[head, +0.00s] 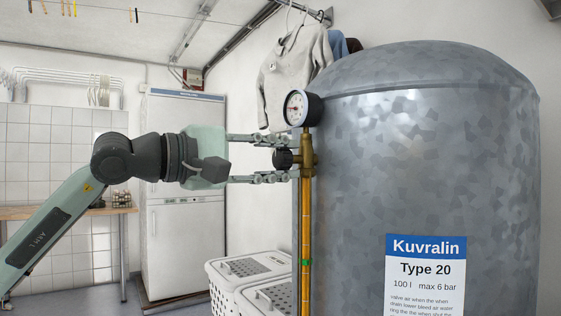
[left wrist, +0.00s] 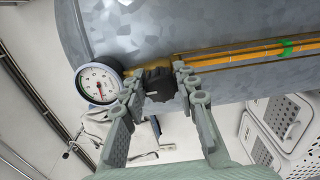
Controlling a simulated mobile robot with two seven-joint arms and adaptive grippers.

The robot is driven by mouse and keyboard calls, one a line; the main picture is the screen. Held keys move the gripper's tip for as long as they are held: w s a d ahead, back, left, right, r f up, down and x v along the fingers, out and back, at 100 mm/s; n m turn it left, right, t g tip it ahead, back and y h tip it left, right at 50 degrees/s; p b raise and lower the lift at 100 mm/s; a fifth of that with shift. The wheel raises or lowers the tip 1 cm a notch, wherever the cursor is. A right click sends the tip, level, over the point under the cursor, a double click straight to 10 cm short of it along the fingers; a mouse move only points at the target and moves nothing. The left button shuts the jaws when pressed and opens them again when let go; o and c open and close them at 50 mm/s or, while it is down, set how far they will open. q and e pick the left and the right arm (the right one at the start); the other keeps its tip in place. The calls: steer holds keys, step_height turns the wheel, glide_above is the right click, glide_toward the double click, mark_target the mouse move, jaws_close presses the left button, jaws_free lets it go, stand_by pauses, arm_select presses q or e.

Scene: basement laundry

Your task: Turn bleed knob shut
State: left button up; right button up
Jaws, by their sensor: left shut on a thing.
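The bleed knob (head: 284,158) is a small dark knob on the brass fitting (head: 307,157) at the left side of the grey metal tank (head: 430,160). My left gripper (head: 290,159) reaches in from the left, one finger above and one below the knob. In the left wrist view the dark knob (left wrist: 159,84) sits between the two fingertips (left wrist: 158,88), and the gripper is shut on it. A round pressure gauge (head: 302,109) is just above the fitting; it also shows in the left wrist view (left wrist: 99,83). My right gripper is not in view.
A yellow-brown pipe (head: 305,225) with a green mark runs down from the fitting along the tank. White lidded baskets (head: 250,270) stand on the floor below. A grey shirt (head: 296,75) hangs behind the gauge. A white fridge-like cabinet (head: 184,235) stands behind my arm.

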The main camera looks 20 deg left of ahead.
arm_select(q)
steer(key=shift+m, duration=0.3)
steer(key=o, duration=1.2)
steer(key=shift+c, duration=0.2)
steer(key=v, duration=0.6)
steer(key=shift+a+f, duration=0.1)
steer(key=shift+f, duration=0.05)
glide_toward(277, 161)
steer(key=shift+s+a, duration=0.45)
steer(key=shift+s, duration=0.1)
